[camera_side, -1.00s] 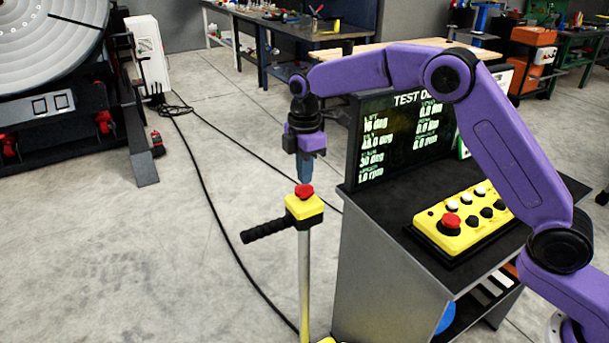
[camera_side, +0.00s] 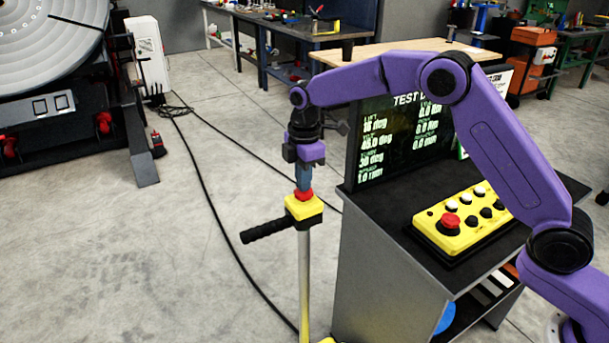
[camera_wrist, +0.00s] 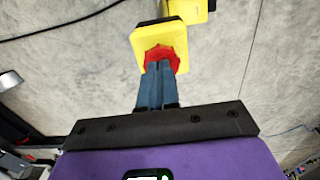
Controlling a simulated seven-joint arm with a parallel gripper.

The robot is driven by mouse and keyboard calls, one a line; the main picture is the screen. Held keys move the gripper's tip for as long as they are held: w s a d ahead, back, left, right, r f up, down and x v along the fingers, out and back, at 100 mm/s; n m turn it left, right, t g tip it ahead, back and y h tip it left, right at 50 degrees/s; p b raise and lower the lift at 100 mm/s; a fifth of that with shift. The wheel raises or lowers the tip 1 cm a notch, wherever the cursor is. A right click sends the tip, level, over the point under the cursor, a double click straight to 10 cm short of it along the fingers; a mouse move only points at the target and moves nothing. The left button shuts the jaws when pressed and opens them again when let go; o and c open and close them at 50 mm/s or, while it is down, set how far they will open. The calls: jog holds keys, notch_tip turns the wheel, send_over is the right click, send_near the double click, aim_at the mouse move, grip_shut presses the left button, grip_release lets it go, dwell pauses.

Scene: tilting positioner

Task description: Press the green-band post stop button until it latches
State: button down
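The post stop button is a red mushroom head (camera_side: 304,196) on a yellow box (camera_side: 304,208) atop a slim grey post (camera_side: 304,270). I see no green band on the post. My gripper (camera_side: 304,187) points straight down with its blue-grey fingers together and nothing between them. The fingertips meet the top of the red head in the side view. In the wrist view the closed fingertips (camera_wrist: 158,68) cover part of the red button (camera_wrist: 163,54) on its yellow box (camera_wrist: 146,37). I cannot tell whether the button is pushed in.
A black handle (camera_side: 266,231) sticks out left from the post. To the right a cabinet (camera_side: 385,265) carries a screen (camera_side: 385,150) and a yellow panel (camera_side: 462,228) with another red button. A black cable (camera_side: 205,190) crosses the floor.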

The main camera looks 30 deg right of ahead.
jog(key=shift+s+d+f, duration=0.1)
jog(key=shift+s+f, duration=0.1)
jog(key=shift+f, duration=0.5)
notch_tip(320, 180, up, 15)
jog(key=shift+w+r, duration=0.2)
jog(key=s+d+f+m, duration=0.2)
jog(key=s+m, duration=0.1)
jog(key=s, duration=1.7)
jog(key=s+d+f, duration=0.2)
jog(key=s+d, duration=0.2)
jog(key=s, duration=0.3)
jog(key=s+d+f+m, duration=0.1)
jog(key=s+d+f, duration=0.2)
jog(key=s, duration=0.4)
jog(key=s+d+f+m, duration=0.1)
jog(key=s+d+f, duration=0.1)
jog(key=s+d, duration=0.3)
jog(key=shift+s+d+f, duration=0.15)
jog(key=shift+s+d, duration=0.1)
jog(key=shift+s, duration=0.9)
